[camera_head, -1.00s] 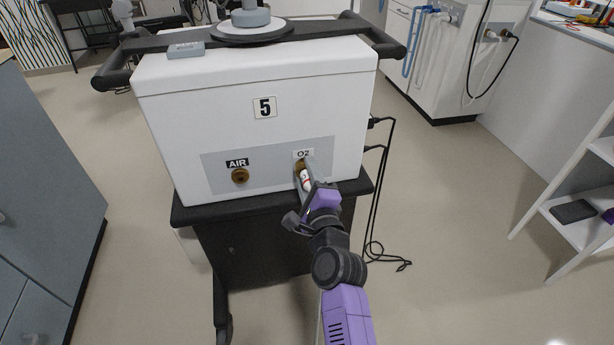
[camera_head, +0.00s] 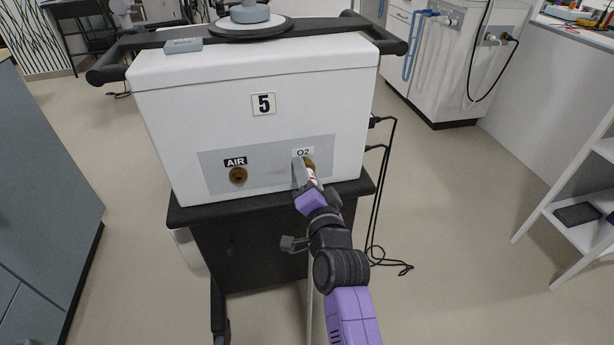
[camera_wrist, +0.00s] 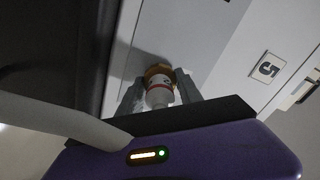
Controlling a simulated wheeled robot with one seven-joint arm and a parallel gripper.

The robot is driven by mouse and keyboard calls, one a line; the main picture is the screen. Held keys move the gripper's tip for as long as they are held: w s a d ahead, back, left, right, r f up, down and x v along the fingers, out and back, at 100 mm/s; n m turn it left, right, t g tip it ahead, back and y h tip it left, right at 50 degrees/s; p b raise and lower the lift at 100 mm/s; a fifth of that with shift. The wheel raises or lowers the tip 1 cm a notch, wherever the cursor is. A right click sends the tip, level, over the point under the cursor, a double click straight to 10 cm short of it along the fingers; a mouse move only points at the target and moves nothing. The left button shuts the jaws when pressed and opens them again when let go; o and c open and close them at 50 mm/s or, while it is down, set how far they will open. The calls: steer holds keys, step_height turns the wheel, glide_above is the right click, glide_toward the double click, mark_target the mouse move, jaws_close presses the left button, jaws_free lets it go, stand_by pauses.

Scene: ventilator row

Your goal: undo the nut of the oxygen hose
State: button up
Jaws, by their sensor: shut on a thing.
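The white hose nut with a red band (camera_wrist: 160,92) sits at the brass O2 port (camera_wrist: 158,72) in the wrist view. In the head view the nut (camera_head: 313,178) is partly hidden by my gripper, below the O2 label (camera_head: 303,153). My gripper (camera_wrist: 158,93) is shut on the nut, one grey finger on each side; in the head view it (camera_head: 306,173) is at the lower right of the panel. The pale hose (camera_wrist: 60,122) crosses the left of the wrist view and hangs below my wrist in the head view (camera_head: 309,265). Whether the thread is loose cannot be told.
The brass AIR port (camera_head: 238,175) is bare, left of the O2 port. The ventilator (camera_head: 180,110), marked 5, stands on a black trolley (camera_head: 200,212). Black cables (camera_head: 376,205) hang at its right. A grey cabinet (camera_head: 45,200) is at the left, a white shelf (camera_head: 570,215) at the right.

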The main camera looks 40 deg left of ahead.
steer(key=n+b, duration=0.1)
steer(key=n, duration=0.3)
steer(key=shift+f+n, duration=0.1)
steer(key=shift+n, duration=0.2)
steer(key=n, duration=0.3)
steer(key=shift+n+b, duration=0.3)
steer(key=shift+n, duration=0.1)
steer(key=n, duration=0.3)
steer(key=shift+n, duration=0.3)
steer(key=n+p, duration=0.1)
steer(key=n, duration=0.2)
steer(key=shift+n, duration=0.3)
steer(key=n+p, duration=0.1)
steer(key=n, duration=0.4)
steer(key=shift+p, duration=0.35)
steer(key=n+p, duration=0.1)
steer(key=n, duration=0.4)
steer(key=shift+n+p, duration=0.3)
